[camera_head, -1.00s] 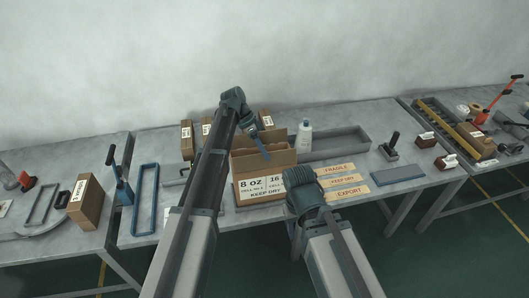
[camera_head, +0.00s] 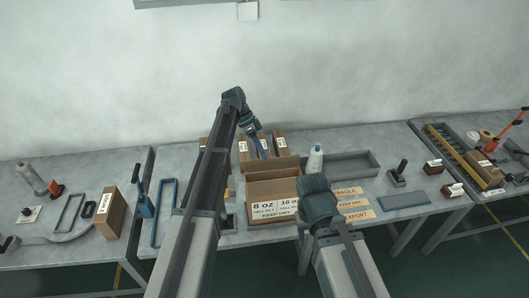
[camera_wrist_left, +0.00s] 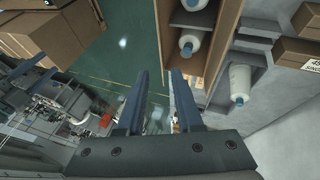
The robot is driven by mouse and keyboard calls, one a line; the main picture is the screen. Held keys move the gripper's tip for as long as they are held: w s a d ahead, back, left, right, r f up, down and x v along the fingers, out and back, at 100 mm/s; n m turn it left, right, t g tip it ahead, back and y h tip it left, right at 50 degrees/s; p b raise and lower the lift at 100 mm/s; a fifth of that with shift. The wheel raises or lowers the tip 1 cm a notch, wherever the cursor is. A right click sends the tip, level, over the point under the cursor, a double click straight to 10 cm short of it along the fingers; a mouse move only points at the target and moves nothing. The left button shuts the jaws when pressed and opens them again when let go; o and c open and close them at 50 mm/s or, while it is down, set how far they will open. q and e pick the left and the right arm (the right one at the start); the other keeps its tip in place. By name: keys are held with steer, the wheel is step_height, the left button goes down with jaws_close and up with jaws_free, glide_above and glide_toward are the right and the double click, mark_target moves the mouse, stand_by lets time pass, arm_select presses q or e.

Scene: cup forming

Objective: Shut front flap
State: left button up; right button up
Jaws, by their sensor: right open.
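The open brown carton (camera_head: 268,209) stands at the table's front in the head view, its printed face toward me. Its top is open and a rear flap (camera_head: 272,165) stands up; I cannot clearly make out the front flap. In the left wrist view, an open brown box (camera_wrist_left: 213,72) holds white bottles (camera_wrist_left: 190,42). My left gripper (camera_head: 262,150) is above and behind the carton; its fingers are apart and empty in the left wrist view (camera_wrist_left: 159,74). My right gripper (camera_head: 318,212) is at the carton's right front corner, its fingers hidden behind its wrist.
A white bottle (camera_head: 315,160) stands right of the carton, by a grey tray (camera_head: 362,157). Small boxes (camera_head: 279,143) stand behind. Label strips (camera_head: 358,215) lie right of the carton. A blue frame (camera_head: 165,212) and a brown box (camera_head: 110,213) are at the left.

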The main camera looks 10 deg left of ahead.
arm_select(q)
steer(key=s+d+f+n+y+b, duration=0.2)
steer(key=s+f+b, duration=0.4)
steer(key=s, duration=0.4)
steer(key=s+d+f+n+t+y+b, duration=0.1)
steer(key=s+d+f+n+y+b, duration=0.1)
steer(key=s+f+b, duration=0.4)
steer(key=s+d+f+n+t+y+b, duration=0.1)
steer(key=s+d+f+n+y+b, duration=0.1)
steer(key=s+f+n+b, duration=0.3)
steer(key=s+d+f+b, duration=0.1)
steer(key=s+f, duration=0.3)
steer(key=s, duration=0.6)
steer(key=shift+d+f+n+y, duration=0.2)
steer(key=shift+f+n+y, duration=0.05)
steer(key=shift+n+y, duration=0.15)
